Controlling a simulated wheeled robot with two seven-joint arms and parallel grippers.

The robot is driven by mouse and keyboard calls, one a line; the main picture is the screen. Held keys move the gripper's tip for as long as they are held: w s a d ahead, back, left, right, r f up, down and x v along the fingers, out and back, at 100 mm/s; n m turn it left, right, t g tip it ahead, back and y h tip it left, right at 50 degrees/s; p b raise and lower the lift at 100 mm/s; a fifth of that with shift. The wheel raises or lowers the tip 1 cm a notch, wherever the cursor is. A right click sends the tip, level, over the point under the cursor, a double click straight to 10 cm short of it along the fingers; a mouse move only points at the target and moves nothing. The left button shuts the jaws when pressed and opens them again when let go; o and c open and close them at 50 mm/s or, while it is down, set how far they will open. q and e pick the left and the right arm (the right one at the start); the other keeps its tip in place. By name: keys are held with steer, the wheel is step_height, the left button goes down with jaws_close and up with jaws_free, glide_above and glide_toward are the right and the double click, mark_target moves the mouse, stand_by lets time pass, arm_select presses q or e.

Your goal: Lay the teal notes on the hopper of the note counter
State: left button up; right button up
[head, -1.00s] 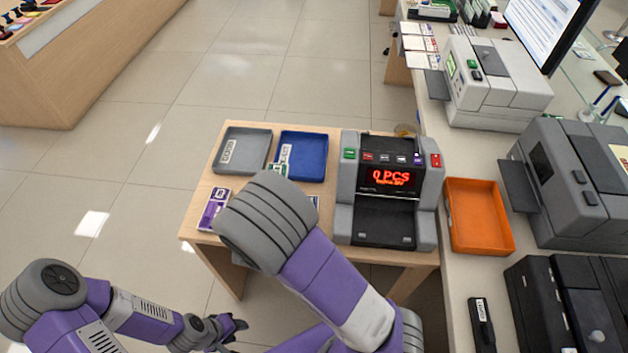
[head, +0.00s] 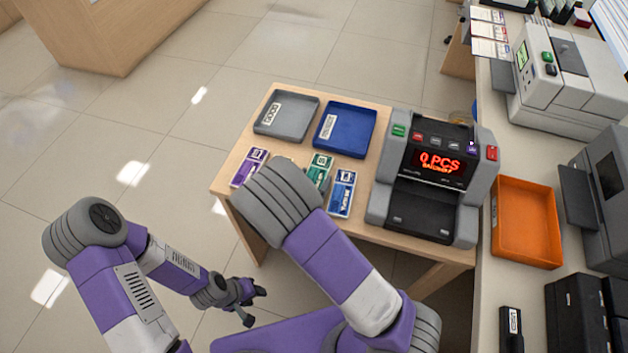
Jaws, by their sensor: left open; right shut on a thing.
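The teal notes (head: 319,170) lie on the small wooden table, partly hidden by my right arm. The note counter (head: 379,203) stands to their right, its red display reading 0 PCS. Its top section, at the back (head: 445,131), is seen from above. My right arm's large grey joint covers the table's front edge and hides my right gripper, so what it holds is not visible. My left gripper (head: 250,304) is open and empty, low over the floor in front of the table.
Purple notes (head: 249,167) and blue notes (head: 341,194) lie either side of the teal ones. A grey tray (head: 287,114) and a blue tray (head: 345,129) sit behind. An orange tray (head: 526,221) is on the counter to the right. Floor at left is clear.

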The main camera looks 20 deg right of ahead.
steer(key=o, duration=0.8)
steer(key=shift+f, duration=0.1)
